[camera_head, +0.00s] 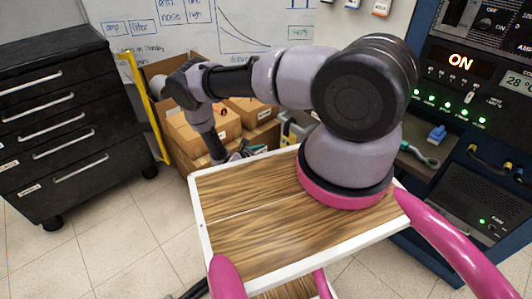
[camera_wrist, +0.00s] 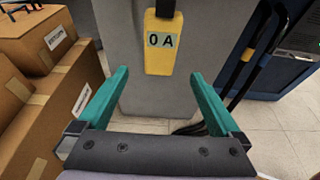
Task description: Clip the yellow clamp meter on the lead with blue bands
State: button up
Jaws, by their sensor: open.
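The yellow clamp meter (camera_wrist: 160,58), with a display reading "0 A", is upright in front of a grey surface at the top middle of the wrist view. Its upper part is cut off by the picture edge. My gripper (camera_wrist: 160,73) is open, its two teal fingers spread left and right of the meter's lower part in the picture; I see no contact. In the head view my gripper (camera_head: 238,153) is small at the far edge of my wooden top, partly hidden.
Cardboard boxes (camera_wrist: 35,75) stand close on the left in the wrist view. Black leads (camera_wrist: 262,50) hang on the right, one with a yellow band. A black drawer cabinet (camera_head: 65,120) stands left, and a blue equipment rack (camera_head: 475,130) stands right.

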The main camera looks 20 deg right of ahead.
aim_at(286, 141)
jog(key=x, duration=1.4)
jog(key=shift+d+f, duration=0.2)
jog(key=c, duration=1.5)
jog(key=shift+r, duration=1.65)
jog(key=shift+a, duration=0.1)
jog(key=shift+s+a, duration=0.4)
jog(key=shift+a, duration=0.75)
jog(key=shift+s+a, duration=0.4)
jog(key=shift+a, duration=0.7)
jog(key=shift+s+a, duration=0.45)
jog(key=shift+a, duration=0.7)
